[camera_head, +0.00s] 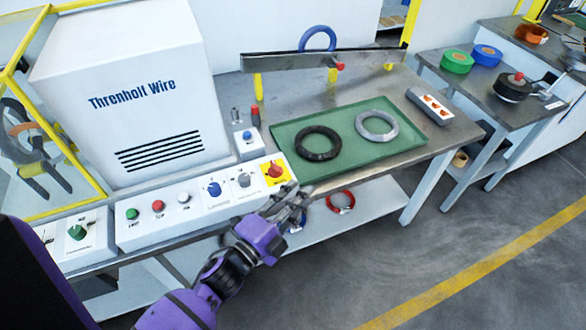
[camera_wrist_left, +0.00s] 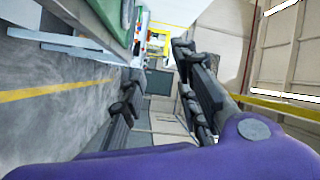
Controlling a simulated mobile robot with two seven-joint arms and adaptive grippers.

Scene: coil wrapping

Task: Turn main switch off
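The main switch is a red rotary knob (camera_head: 275,170) on a yellow plate at the right end of the white control panel (camera_head: 160,236). Its exact turn position is too small to read. My left gripper (camera_head: 299,197) is just below and to the right of the switch in the head view, at the table's front edge, and looks apart from it. In the left wrist view its two fingers (camera_wrist_left: 157,70) stand apart with nothing between them. My right gripper is not in view.
The panel also carries green, red and white buttons and blue and grey knobs (camera_head: 213,188). A green tray (camera_head: 347,165) with a black coil (camera_head: 318,143) and a grey coil (camera_head: 377,125) lies right of the switch. A white machine housing (camera_head: 130,90) stands behind. Floor in front is clear.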

